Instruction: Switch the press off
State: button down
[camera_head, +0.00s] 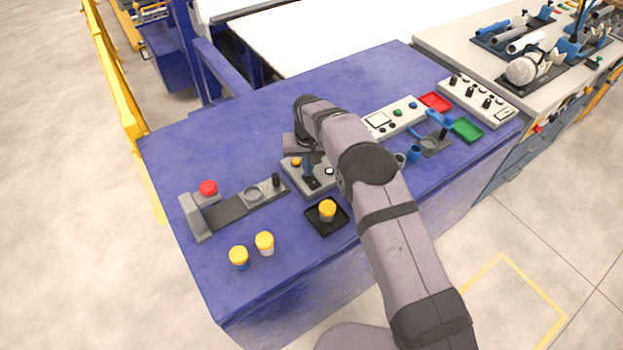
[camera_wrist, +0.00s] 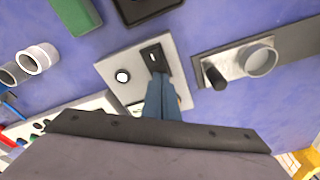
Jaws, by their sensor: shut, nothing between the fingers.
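A grey control box (camera_head: 296,172) lies on the blue table under my gripper. It carries a yellow button (camera_head: 296,161), a white button (camera_head: 329,171) and a black switch plate (camera_head: 312,183). In the wrist view the white button (camera_wrist: 123,76) and black plate (camera_wrist: 155,58) show clearly. My gripper (camera_head: 308,172) points down at the box. Its blue fingers (camera_wrist: 163,100) are shut and empty, with tips at or just above the plate; I cannot tell if they touch it. A press-like grey device with a red button (camera_head: 208,187) stands to the left.
A black tray (camera_head: 340,221) with a yellow-capped piece sits in front of the box. Two yellow-capped pieces (camera_head: 264,243) stand at the front left. Another control panel (camera_head: 395,119), a red tray (camera_head: 435,102) and a green tray (camera_head: 467,129) are to the right.

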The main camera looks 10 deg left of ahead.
jog(key=shift+f, duration=0.25)
notch_tip(320, 180, up, 7)
jog(key=p, duration=0.4)
dwell(0.7)
jog(key=shift+r, duration=0.1)
